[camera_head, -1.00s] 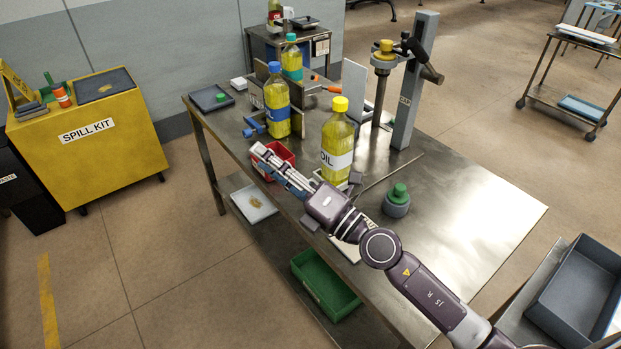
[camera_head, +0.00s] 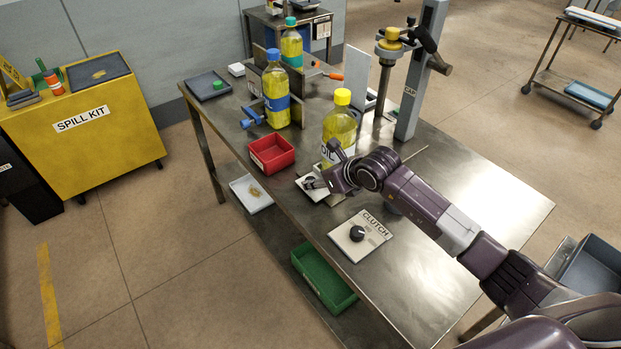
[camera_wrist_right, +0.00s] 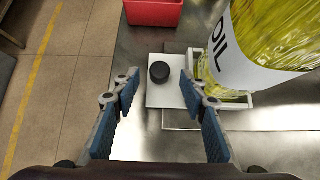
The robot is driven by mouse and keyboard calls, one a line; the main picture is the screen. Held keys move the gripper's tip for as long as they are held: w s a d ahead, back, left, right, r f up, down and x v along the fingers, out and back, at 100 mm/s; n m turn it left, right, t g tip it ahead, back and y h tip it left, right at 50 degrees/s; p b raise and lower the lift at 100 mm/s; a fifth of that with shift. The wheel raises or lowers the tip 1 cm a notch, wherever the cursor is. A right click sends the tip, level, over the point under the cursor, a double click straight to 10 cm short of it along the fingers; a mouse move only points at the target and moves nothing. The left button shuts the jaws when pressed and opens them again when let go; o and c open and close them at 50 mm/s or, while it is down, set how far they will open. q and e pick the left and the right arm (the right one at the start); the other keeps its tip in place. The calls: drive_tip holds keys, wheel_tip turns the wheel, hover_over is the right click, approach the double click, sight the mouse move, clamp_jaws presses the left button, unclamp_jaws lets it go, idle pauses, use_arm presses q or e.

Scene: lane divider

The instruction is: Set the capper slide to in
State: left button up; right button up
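A white plate with a round black knob (camera_wrist_right: 159,72) lies on the metal table; I see no label on it and cannot tell if it is the capper slide. The yellow-capped oil bottle (camera_head: 339,122) stands upright beside it in a white holder (camera_wrist_right: 246,100). The grey capper post (camera_head: 411,95) rises behind the bottle. My right gripper (camera_wrist_right: 160,92) is open, with its fingers apart on either side of the plate and the knob between and slightly beyond the tips; nothing is held. In the head view the right gripper (camera_head: 322,178) partly hides the plate. My left gripper is out of view.
A red bin (camera_head: 272,154) sits left of the gripper. A white CLUTCH panel (camera_head: 373,224) with a black knob is at the table's front edge. Blue-capped (camera_head: 276,98) and teal-capped (camera_head: 291,45) bottles stand at the back. The table's right side is clear.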

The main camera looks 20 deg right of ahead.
drive_tip(key=shift+p+x, duration=0.35)
drive_tip(key=shift+x, duration=2.25)
clamp_jaws()
